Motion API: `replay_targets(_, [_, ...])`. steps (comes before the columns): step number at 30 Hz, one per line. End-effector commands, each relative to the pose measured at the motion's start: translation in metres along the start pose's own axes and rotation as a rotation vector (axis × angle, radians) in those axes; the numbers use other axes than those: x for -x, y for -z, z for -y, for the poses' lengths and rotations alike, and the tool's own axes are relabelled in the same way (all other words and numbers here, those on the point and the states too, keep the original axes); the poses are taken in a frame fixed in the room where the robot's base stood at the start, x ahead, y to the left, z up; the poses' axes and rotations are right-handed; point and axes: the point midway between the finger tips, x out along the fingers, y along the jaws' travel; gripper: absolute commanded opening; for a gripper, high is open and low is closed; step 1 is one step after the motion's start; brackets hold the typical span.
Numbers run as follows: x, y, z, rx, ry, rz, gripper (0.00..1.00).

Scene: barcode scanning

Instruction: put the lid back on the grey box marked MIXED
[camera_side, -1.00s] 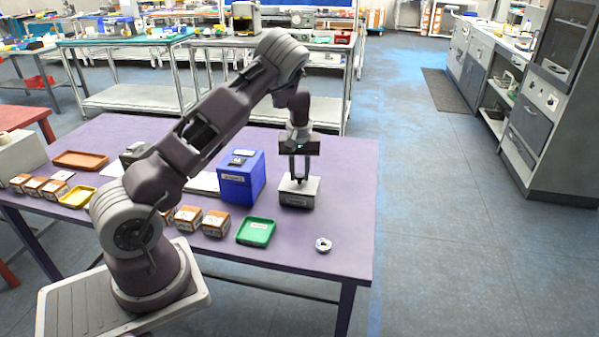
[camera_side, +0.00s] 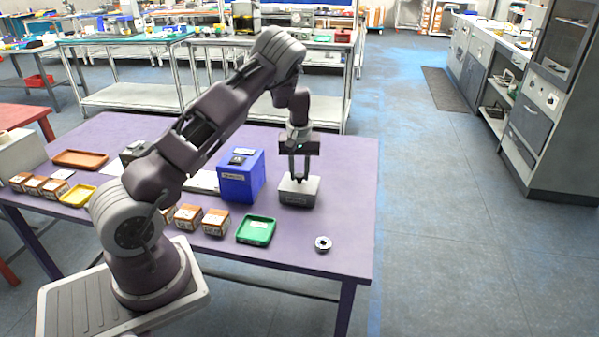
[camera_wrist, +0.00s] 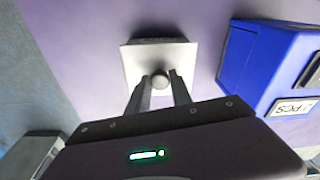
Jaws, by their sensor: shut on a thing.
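The grey box (camera_side: 298,196) stands on the purple table, right of the blue box. My gripper (camera_side: 299,176) is directly above it, pointing down, with its fingertips at the lid (camera_side: 297,184) on top of the box. In the wrist view my gripper (camera_wrist: 160,80) is shut on a round knob (camera_wrist: 160,81) in the middle of the pale square lid (camera_wrist: 140,62). The lid appears to rest on the box and cover its top. Whether it is fully seated I cannot tell. The box's label is too small to read.
A blue box (camera_side: 240,178) stands close on the left of the grey box. Orange-brown boxes (camera_side: 215,222) stand left of the green tray. The table right of the grey box is clear.

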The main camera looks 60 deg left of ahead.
Motion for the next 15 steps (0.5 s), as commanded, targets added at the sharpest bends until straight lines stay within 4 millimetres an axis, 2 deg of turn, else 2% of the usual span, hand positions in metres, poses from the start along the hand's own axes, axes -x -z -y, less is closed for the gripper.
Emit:
replay_targets(9, [-0.0001,0.0001,-0.0003,0.000,-0.001,-0.001,0.00])
replay_targets(10, [-0.0001,0.0001,-0.0003,0.000,-0.001,-0.001,0.30])
replay_targets(13, [-0.0002,0.0001,-0.0002,0.000,-0.001,0.000,0.49])
replay_targets(15, [-0.0002,0.0001,-0.0002,0.000,-0.001,0.000,0.51])
